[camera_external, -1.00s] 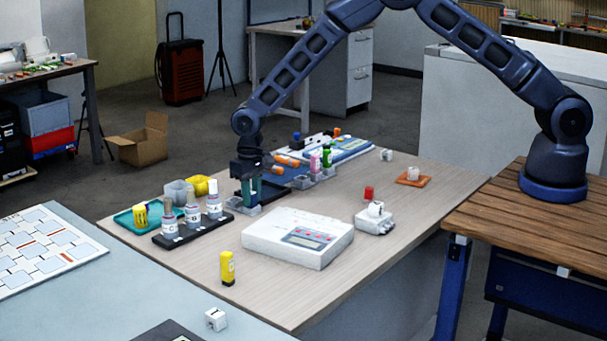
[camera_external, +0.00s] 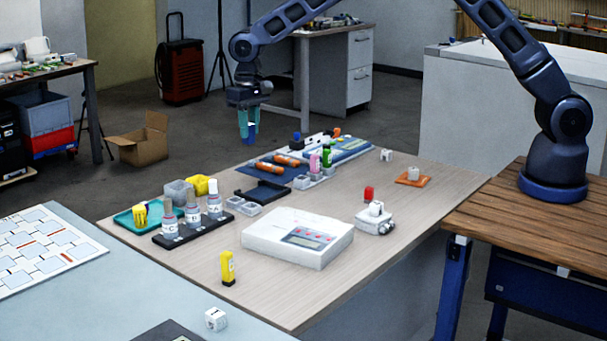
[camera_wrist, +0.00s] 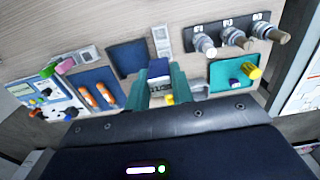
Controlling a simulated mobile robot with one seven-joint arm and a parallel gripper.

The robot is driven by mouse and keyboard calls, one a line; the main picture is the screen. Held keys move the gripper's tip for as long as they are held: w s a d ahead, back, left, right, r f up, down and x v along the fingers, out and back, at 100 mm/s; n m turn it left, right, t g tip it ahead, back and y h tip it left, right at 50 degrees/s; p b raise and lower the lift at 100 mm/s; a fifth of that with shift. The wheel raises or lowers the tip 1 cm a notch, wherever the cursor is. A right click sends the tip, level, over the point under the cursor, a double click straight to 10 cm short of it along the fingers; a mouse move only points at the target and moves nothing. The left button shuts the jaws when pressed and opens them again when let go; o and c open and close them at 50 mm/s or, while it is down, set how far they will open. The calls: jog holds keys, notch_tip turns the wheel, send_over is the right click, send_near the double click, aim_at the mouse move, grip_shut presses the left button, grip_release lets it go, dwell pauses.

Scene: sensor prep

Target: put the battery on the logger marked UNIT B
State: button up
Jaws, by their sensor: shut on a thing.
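My gripper (camera_external: 249,138) hangs in the air above the far left part of the table. In the wrist view, its teal fingers (camera_wrist: 160,92) are shut on a small block (camera_wrist: 159,70) with a dark blue top and a pale, marked face, which looks like the battery. No UNIT B mark is readable. A pale two-part holder (camera_external: 248,208) lies beside a dark blue tray (camera_external: 263,192). A white device with a display (camera_external: 297,240) lies mid-table; I cannot tell which thing is the marked logger.
Bottles stand in a black rack (camera_external: 195,233) by a teal tray (camera_external: 127,219). Orange cylinders (camera_external: 276,164) lie on a blue mat. A yellow upright piece (camera_external: 227,268) stands near the front. The table's right front is mostly clear.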

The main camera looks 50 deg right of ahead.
jog(key=s+a+r, duration=0.2)
jog(key=s, duration=0.3)
jog(key=s+a+r, duration=0.2)
jog(key=s, duration=0.4)
send_over(300, 229)
notch_tip(300, 229, down, 19)
jog(key=shift+d+r, duration=0.1)
jog(key=shift+d, duration=0.05)
jog(key=o, duration=1)
notch_tip(300, 229, up, 12)
jog(key=shift+w, duration=0.1)
